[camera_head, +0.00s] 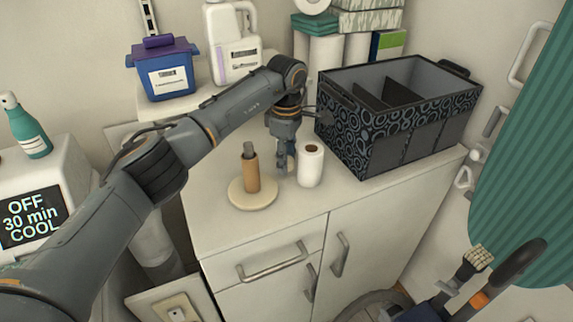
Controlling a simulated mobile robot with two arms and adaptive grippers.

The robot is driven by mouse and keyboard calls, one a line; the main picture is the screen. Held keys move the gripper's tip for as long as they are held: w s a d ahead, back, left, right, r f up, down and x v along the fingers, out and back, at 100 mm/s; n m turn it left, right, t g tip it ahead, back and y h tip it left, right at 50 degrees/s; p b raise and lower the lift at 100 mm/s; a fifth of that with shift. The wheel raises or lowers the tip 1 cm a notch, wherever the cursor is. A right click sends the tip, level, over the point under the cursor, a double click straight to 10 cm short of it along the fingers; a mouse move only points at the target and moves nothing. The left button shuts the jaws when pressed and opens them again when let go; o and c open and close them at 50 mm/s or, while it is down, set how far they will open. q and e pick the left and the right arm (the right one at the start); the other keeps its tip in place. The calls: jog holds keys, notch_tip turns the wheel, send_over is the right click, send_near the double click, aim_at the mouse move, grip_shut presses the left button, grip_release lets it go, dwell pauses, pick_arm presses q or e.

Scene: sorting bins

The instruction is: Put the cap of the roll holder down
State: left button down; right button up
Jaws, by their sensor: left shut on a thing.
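The roll holder (251,193) stands upright on the white cabinet top, with a round pale base, a brown tube around its post and a dark post tip showing above. No cap sits on that tip. My left gripper (283,166) points down just right of the holder, low over the cabinet top. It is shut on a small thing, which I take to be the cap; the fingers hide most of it. A white paper roll (311,168) stands upright close to the gripper's right side; I cannot tell whether they touch. My right gripper is not in view.
A dark patterned bin (385,130) with compartments fills the right of the cabinet top (215,222). Behind stand a blue tub (165,72), a white jug (232,45) and stacked rolls and boxes (325,50). The front strip of the cabinet top is clear.

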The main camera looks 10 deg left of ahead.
aim_at(286, 179)
pick_arm(q)
notch_tip(286, 179, down, 3)
jog(key=shift+w+f+p, duration=0.1)
jog(key=shift+f+p, duration=0.05)
jog(key=shift+p, duration=0.95)
jog(key=shift+f+b, duration=0.55)
jog(key=shift+b, duration=0.1)
jog(key=shift+f, duration=0.1)
jog(key=c, duration=1.2)
grip_release()
jog(key=shift+f, duration=0.1)
jog(key=shift+o, duration=0.2)
jog(key=shift+f, duration=0.1)
